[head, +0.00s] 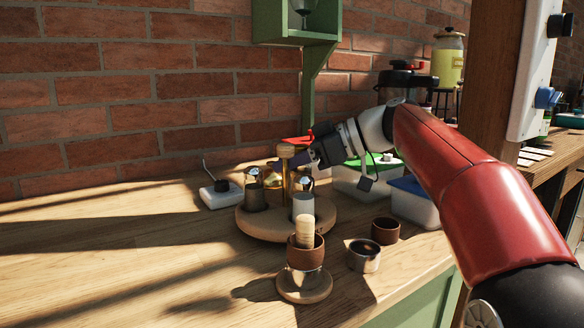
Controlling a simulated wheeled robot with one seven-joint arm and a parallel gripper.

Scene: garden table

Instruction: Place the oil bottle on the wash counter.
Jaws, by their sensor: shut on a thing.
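The oil bottle (286,178) looks amber with a round wooden stopper (286,151). It stands upright at the round wooden tray (246,221), among several shakers. My gripper (296,157) comes in from the right and is shut on the bottle near its top. The fingertips are small and partly hidden. The bottle's lower part is hidden behind a shaker, so I cannot tell whether its base touches the tray. I cannot make out for sure which surface is the wash counter; another wooden counter (566,146) shows at the far right, beyond the post.
Shakers (255,196) crowd the bottle. Lidded boxes (415,207) stand right, a white power strip (220,196) left. The left tabletop is clear.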

